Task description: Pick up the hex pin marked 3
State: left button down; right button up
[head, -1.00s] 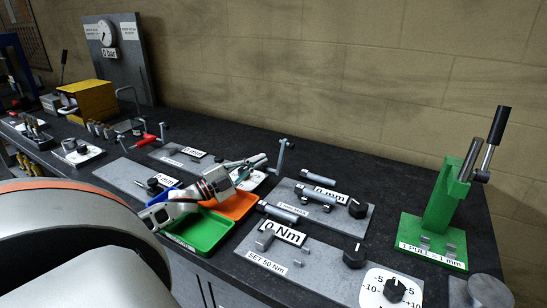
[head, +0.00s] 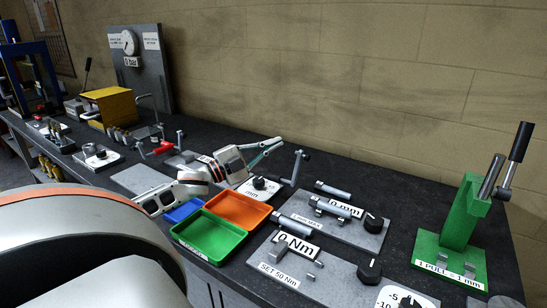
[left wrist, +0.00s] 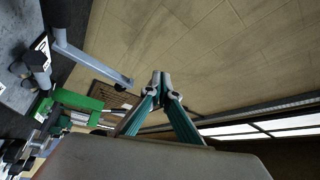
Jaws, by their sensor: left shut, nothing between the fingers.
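My left gripper (head: 279,143) is over the bench, behind the orange tray in the head view. Its teal fingers are shut and empty. In the left wrist view the fingertips (left wrist: 161,75) meet against a background of wall. No hex pin with a readable 3 shows. A row of short metal pieces (head: 118,136) stands on the left part of the bench, too small to tell for pins or to read. My right gripper is not in view.
An orange tray (head: 237,206), a green tray (head: 208,236) and a blue tray (head: 183,211) sit at the bench's front edge. Grey plates with cylinders and knobs (head: 369,268) lie to the right. A green lever press (head: 462,220) stands far right. A yellow box (head: 107,104) is at left.

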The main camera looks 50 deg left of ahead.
aim_at(313, 202)
jog(key=k, duration=1)
